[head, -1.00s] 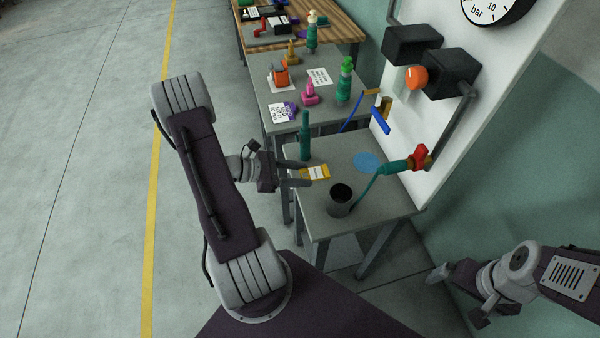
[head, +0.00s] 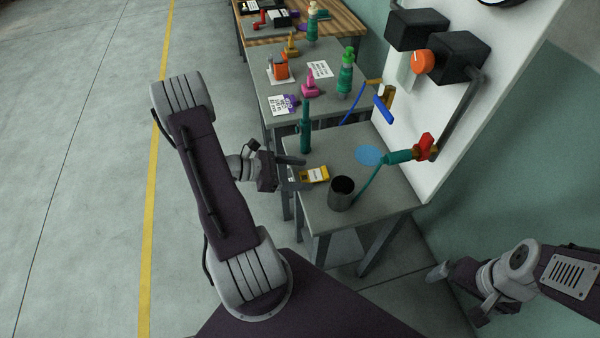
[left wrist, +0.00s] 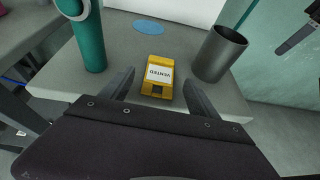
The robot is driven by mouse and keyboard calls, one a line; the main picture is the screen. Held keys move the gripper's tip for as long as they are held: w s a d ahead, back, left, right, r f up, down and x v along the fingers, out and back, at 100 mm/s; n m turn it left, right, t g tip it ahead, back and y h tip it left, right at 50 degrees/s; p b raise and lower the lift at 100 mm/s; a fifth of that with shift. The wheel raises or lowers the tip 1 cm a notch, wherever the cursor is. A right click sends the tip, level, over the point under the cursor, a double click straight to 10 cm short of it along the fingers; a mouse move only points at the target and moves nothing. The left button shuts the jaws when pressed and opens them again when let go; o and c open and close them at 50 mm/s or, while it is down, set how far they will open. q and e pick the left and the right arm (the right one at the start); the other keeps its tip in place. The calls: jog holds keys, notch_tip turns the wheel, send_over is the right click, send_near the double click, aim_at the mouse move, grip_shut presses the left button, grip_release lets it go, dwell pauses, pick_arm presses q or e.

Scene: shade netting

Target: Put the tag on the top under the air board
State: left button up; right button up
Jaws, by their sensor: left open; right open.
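The tag (head: 314,174) is yellow with a white label and lies on the small grey table (head: 323,216) under the white air board (head: 437,120). In the left wrist view the tag (left wrist: 158,78) reads "VENTED". My left gripper (head: 295,175) is open, with its fingers pointing at the tag. In the left wrist view the fingers (left wrist: 155,90) stand to either side of the tag's near end, and I see no grip on it. My right gripper (head: 435,277) is low at the right, away from the table, and empty.
A dark cup (head: 341,194) stands right of the tag. A green bottle-like tool (head: 305,128) stands behind it. A blue disc (head: 368,155) lies near the board, by a teal hose with a red valve (head: 425,146). A second table (head: 300,92) behind holds several items.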

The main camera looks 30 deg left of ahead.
pick_arm(q)
jog(key=v, duration=0.9)
jog(key=shift+w+d, duration=0.1)
jog(key=w+d+r+m+g+h+p, duration=0.1)
jog(key=w+d+r+m+g+p, duration=0.1)
jog(key=d+r+m+g, duration=0.45)
jog(key=w+d+r+m+g+h+p, duration=0.1)
jog(key=w+d+m, duration=0.15)
jog(key=d, duration=0.75)
jog(key=s+d+m+g+y+p, duration=0.2)
jog(key=s+d+m+g+y, duration=0.5)
jog(key=s+m, duration=0.5)
jog(key=w+a+f+m+t+y, duration=0.2)
jog(key=w+a+m+t+y, duration=0.2)
jog(key=w+a+m+t, duration=0.1)
jog(key=shift+a+f+m+t, duration=0.4)
jog(key=shift+a+m+t, duration=0.1)
jog(key=shift+a, duration=0.1)
